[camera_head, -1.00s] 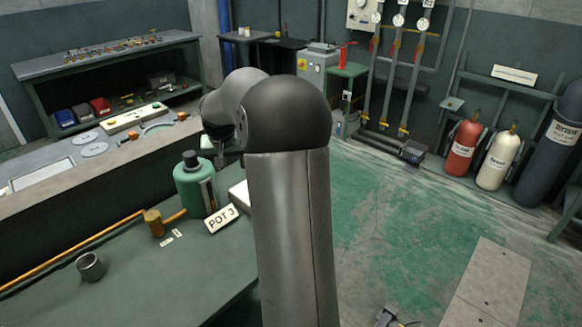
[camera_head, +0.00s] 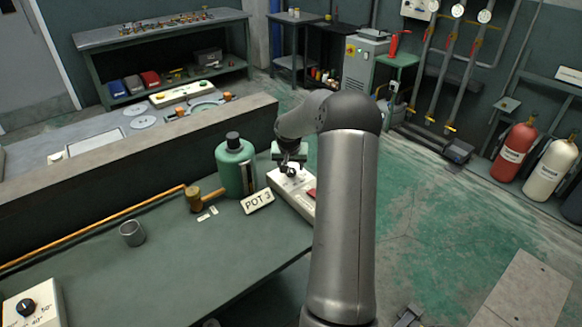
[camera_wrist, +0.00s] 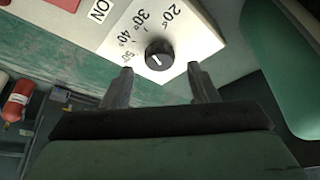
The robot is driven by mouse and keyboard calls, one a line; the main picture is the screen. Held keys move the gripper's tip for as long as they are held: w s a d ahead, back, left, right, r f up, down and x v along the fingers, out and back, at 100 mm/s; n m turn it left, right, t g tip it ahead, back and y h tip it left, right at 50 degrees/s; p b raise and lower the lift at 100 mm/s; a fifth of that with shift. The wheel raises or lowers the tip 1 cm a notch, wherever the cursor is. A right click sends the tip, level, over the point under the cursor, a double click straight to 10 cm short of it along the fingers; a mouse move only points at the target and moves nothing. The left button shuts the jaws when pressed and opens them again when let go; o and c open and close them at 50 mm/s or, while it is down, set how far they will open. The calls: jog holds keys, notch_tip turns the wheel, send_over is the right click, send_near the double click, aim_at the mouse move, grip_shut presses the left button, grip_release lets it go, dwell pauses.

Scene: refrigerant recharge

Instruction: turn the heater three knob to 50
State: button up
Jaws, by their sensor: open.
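The white heater box (camera_head: 302,201) stands behind the POT 3 sign (camera_head: 258,201), right of the green canister. In the wrist view its black round knob (camera_wrist: 159,53) sits beside printed marks 20, 30, 40 and 50. A small pale mark shows on the knob; I cannot tell its exact reading. My gripper (camera_wrist: 160,80) is open, with one fingertip at each side just below the knob in the picture. The knob is not between the pads as seen, and I see no contact. In the head view my gripper (camera_head: 291,163) is over the box, partly hidden by my arm.
A green canister (camera_head: 236,168) stands close left of the box. A wooden mallet (camera_head: 196,198) and a grey cup (camera_head: 132,233) are farther left on the bench. Another white dial box (camera_head: 40,300) is at the lower left. The bench middle is clear.

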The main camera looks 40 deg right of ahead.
aim_at(291, 173)
jog(key=shift+x, duration=1.45)
jog(key=c, duration=1)
jog(key=shift+o, duration=0.2)
